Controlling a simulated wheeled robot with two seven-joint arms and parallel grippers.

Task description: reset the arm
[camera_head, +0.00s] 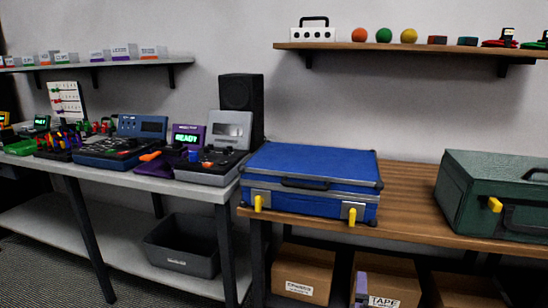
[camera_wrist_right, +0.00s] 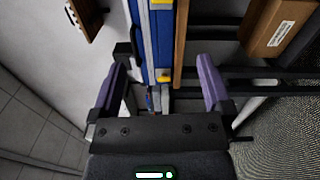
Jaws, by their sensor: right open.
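My right gripper (camera_wrist_right: 160,80) shows in the right wrist view, with its two purple fingers spread wide apart and nothing held between them. Beyond the fingers, the blue case (camera_wrist_right: 150,45) with yellow latches shows edge-on, apart from the gripper as far as I can tell. In the head view the blue case (camera_head: 312,165) lies closed on the wooden bench (camera_head: 406,188). My left gripper is in no frame.
A dark green case (camera_head: 480,195) stands on the bench at right. Cardboard boxes (camera_head: 303,272) sit below it. A grey table (camera_head: 205,192) at left carries several devices, with a black bin (camera_head: 182,245) underneath. Wall shelves (camera_head: 430,49) hang above. Bare wood lies between the cases.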

